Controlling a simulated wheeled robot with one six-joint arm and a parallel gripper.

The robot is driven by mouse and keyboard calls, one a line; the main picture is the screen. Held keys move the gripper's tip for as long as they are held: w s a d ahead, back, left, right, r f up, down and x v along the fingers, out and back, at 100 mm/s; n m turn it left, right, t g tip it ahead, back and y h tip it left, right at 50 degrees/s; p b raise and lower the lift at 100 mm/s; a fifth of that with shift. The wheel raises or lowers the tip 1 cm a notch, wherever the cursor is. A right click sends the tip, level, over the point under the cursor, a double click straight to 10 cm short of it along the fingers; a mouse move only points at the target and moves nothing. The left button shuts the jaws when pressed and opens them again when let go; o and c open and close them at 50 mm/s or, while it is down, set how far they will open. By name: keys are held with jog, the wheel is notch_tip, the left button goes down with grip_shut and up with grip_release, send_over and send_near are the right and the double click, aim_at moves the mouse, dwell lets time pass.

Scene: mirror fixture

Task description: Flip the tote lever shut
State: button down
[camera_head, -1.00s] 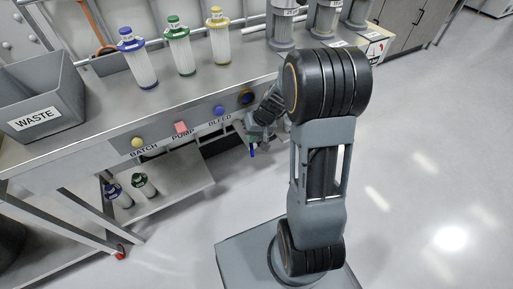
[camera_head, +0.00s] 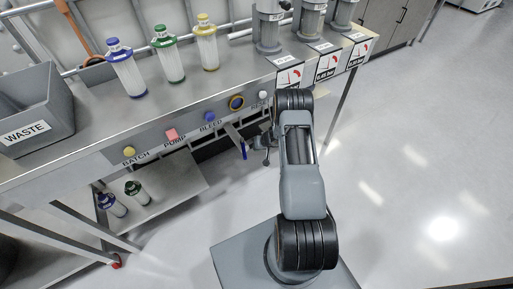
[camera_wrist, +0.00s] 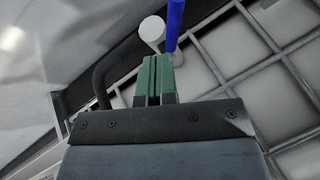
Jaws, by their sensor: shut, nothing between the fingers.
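A blue lever handle (camera_head: 243,150) hangs below the front edge of the bench, under a grey bracket near the BLEED button. In the wrist view a blue bar (camera_wrist: 174,22), apparently this lever, stands just beyond and slightly right of my fingertips. My gripper (camera_wrist: 155,62) has green fingers that are shut together and empty. Whether they touch the blue bar I cannot tell. In the head view my gripper is hidden behind my arm. I cannot make out the tote itself.
A white rounded cylinder (camera_wrist: 152,30) is close to my fingertips, left of the blue bar. A metal grid (camera_wrist: 240,50) lies behind. The bench front has yellow, pink and blue buttons (camera_head: 210,117). The grey WASTE bin (camera_head: 38,115) stands at left. Floor at right is clear.

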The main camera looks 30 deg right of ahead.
aim_at(244, 149)
jog(key=b+x, duration=0.1)
jog(key=x, duration=0.6)
jog(key=shift+b, duration=0.4)
jog(key=shift+a+b, duration=0.1)
jog(key=shift+b, duration=0.2)
